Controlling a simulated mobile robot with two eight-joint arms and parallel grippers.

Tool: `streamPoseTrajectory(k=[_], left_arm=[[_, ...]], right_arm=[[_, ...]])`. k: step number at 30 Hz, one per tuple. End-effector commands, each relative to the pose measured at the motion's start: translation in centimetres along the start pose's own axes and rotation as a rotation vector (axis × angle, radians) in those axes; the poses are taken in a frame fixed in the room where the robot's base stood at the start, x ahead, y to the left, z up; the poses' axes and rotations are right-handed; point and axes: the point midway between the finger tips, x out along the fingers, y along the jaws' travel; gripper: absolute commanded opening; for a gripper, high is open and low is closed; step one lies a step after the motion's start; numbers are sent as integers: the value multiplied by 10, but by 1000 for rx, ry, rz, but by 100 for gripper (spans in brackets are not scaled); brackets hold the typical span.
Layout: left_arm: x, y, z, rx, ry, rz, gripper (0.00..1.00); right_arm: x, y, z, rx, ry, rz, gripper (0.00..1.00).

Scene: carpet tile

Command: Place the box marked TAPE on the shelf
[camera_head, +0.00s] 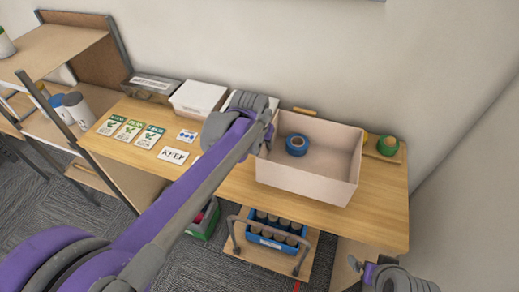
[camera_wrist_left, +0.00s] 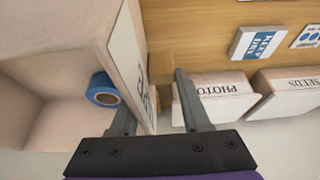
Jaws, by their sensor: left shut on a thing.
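An open pale pink box (camera_head: 300,178) with a blue tape roll (camera_head: 296,144) inside is at the right part of the wooden table. In the left wrist view its wall (camera_wrist_left: 98,25) carries a white label seen at a steep slant, whose word I cannot read. My left gripper (camera_head: 268,137) is at the box's left wall, shut on it, with one finger inside and one outside; its fingers also show in the wrist view (camera_wrist_left: 158,82). A wooden shelf unit (camera_head: 62,52) stands at the far left. Part of my right arm (camera_head: 392,278) shows at the bottom right; its fingertips are unclear.
White boxes (camera_head: 198,97) stand along the wall, marked PHOTOS (camera_wrist_left: 222,92) and SEEDS (camera_wrist_left: 300,82) in the wrist view. Cards (camera_head: 130,130) lie on the table's left. A green roll (camera_head: 388,145) is right of the box. A blue crate (camera_head: 272,238) sits below the table's front edge.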

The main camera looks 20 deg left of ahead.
Motion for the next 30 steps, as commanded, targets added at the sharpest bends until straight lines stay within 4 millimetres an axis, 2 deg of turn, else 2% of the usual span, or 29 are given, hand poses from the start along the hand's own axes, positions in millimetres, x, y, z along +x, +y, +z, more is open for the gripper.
streamPoseTrajectory(k=[9, 21, 22, 27, 30], left_arm=[[37, 0, 15, -1, 1, 0, 0], [42, 0, 17, -1, 0, 0, 0], [43, 0, 18, 0, 0, 0, 48], [42, 0, 17, 0, 0, 0, 77], [42, 0, 17, 0, 0, 0, 77]], right_arm=[[2, 0, 3, 0, -2, 0, 100], [5, 0, 5, 0, -5, 0, 100], [5, 0, 5, 0, -5, 0, 100], [4, 0, 4, 0, -4, 0, 100], [4, 0, 4, 0, -4, 0, 100]])
